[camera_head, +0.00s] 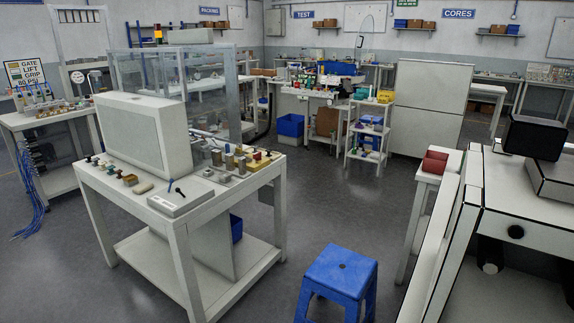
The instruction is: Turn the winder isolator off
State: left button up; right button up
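I cannot make out a label naming the winder isolator in the head view. A round black knob (515,232) sits on the front face of the white machine (530,208) at the right. A pale flat box (180,201) with a small dark lever lies at the front edge of the white bench (130,188) at the left. I cannot tell whether either is the isolator, or its position. Neither of my grippers shows.
The bench holds a large pale casing (145,132) and several small parts. A blue stool (341,272) stands on the floor between the bench and the machine. A small shelf cart (369,132) stands further back. The grey floor (345,205) beyond the stool is clear.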

aim_at(257, 156)
jog(key=i+j, duration=0.6)
jog(key=j, duration=0.25)
jog(key=i+j+z, duration=0.1)
jog(key=i+j, duration=0.2)
jog(key=j, duration=0.1)
